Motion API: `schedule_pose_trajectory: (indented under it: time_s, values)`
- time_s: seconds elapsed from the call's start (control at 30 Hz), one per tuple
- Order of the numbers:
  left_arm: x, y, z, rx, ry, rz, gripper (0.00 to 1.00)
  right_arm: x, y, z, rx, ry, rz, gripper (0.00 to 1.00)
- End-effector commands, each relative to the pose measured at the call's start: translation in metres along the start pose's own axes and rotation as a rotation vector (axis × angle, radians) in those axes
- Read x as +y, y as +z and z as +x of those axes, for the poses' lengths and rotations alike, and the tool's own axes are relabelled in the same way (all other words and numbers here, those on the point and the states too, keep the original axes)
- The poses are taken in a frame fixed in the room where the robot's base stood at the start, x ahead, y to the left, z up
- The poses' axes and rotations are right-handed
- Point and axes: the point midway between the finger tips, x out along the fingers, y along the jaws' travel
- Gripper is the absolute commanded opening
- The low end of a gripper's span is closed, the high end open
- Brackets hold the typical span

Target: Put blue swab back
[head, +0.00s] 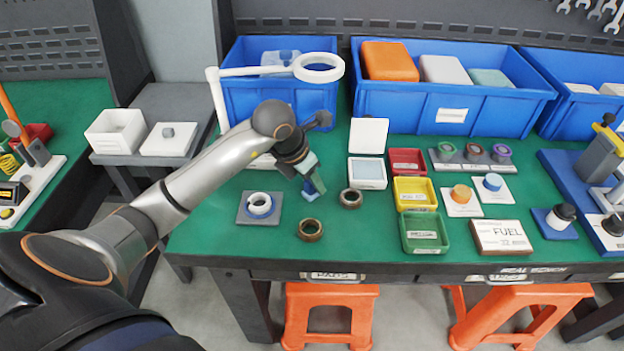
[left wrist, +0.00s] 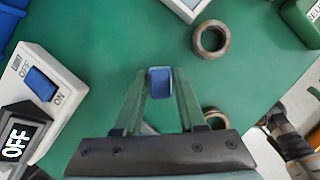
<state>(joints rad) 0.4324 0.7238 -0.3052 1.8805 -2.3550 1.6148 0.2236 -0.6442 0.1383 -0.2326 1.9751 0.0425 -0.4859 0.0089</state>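A small blue piece, which I take for the blue swab (head: 309,197), shows at the fingertips of my left gripper (head: 314,187), low over the green table. In the left wrist view the blue swab (left wrist: 160,85) lies between the two green fingertips (left wrist: 162,76), with a finger close along each side. The gripper looks shut on it. The swab's lower end is hidden, so I cannot tell whether it touches the table. My right gripper is not in view.
Two brown rings (head: 310,230) (head: 350,198) lie close to the gripper. A white ring on a grey pad (head: 246,217) is to the left. An open white case (head: 368,172) and red, yellow and green trays (head: 424,247) are to the right. Blue bins (head: 450,108) stand behind.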

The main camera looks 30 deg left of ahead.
Motion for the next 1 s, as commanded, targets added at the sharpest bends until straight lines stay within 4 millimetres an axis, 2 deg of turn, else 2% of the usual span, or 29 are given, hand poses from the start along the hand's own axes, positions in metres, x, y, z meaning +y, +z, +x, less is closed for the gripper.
schedule_pose_trajectory:
  time_s: [0.03,0.13,0.37,0.5,0.57,0.9,1.0]
  values:
    - [0.0,0.0,0.0,0.002,0.0,0.0,0.47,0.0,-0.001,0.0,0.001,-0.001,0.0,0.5]
    - [0.0,0.0,0.0,0.002,0.0,0.0,0.58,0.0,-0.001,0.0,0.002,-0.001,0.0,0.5]
    - [0.0,0.0,0.0,0.001,-0.001,0.0,0.59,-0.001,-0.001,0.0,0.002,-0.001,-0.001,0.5]
    - [0.0,0.002,-0.007,0.0,0.0,0.001,0.59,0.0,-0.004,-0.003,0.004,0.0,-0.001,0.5]
    - [0.001,0.002,-0.015,-0.002,0.001,0.0,0.59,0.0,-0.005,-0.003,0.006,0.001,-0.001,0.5]
    - [0.001,0.003,-0.088,-0.004,0.002,0.001,0.59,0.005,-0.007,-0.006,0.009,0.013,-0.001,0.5]
    - [0.0,0.003,-0.104,-0.003,0.001,0.001,0.59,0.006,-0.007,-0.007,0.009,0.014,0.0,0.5]
